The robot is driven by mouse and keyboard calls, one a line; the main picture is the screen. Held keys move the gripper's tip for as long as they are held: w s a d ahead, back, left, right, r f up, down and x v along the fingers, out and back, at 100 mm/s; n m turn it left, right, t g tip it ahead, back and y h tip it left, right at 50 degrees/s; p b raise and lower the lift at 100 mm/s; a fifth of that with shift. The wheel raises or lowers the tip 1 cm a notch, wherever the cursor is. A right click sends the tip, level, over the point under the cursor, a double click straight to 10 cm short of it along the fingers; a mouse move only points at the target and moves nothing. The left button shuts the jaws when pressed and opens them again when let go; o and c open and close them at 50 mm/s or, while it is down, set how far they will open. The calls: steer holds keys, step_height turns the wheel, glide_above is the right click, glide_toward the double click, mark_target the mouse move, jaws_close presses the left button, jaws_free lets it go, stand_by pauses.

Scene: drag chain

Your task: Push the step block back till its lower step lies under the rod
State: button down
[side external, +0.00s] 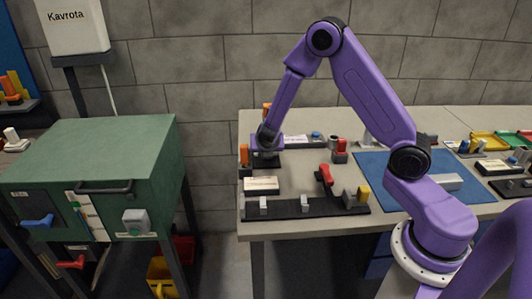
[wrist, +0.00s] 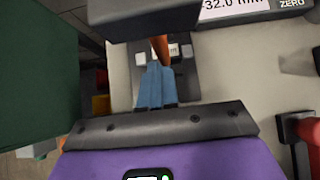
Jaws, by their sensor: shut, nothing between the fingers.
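My gripper (wrist: 155,72) shows in the wrist view as two blue fingers pressed together, with nothing between them. In the side view my gripper (side external: 266,152) is low over the left end of the table. A grey base plate (wrist: 187,82) with small pale parts lies beyond and below the fingers. A slim orange upright piece (wrist: 158,48) appears just past the fingertips; I cannot tell whether they touch. A dark block (wrist: 143,16) overhangs the top of the wrist view. I cannot make out which part is the step block's lower step or the rod.
A readout (wrist: 240,8) showing 32.0 mm stands at the upper right of the wrist view. A red-handled clamp (side external: 325,175) and a black rail (side external: 290,208) with grey blocks are nearby. A green cabinet (side external: 95,150) stands left, across a gap. A blue mat (side external: 385,175) lies right.

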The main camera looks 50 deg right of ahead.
steer(key=s+a, duration=0.3)
steer(key=shift+a+r, duration=0.1)
steer(key=shift+a, duration=0.05)
steer(key=v, duration=0.9)
steer(key=shift+s+r, duration=0.2)
steer(key=shift+r, duration=0.1)
steer(key=s+a+r+m+g+y, duration=0.1)
steer(key=s+m, duration=0.3)
steer(key=s, duration=0.5)
steer(key=s+a+r+m+g+y, duration=0.2)
steer(key=s+m, duration=0.3)
steer(key=s, duration=0.5)
steer(key=s+a+r+m+g+y, duration=0.2)
steer(key=s+m, duration=0.3)
steer(key=s, duration=0.4)
steer(key=shift+a+r+g+y, duration=0.2)
steer(key=shift+a+g+y, duration=0.45)
steer(key=shift+y, duration=0.25)
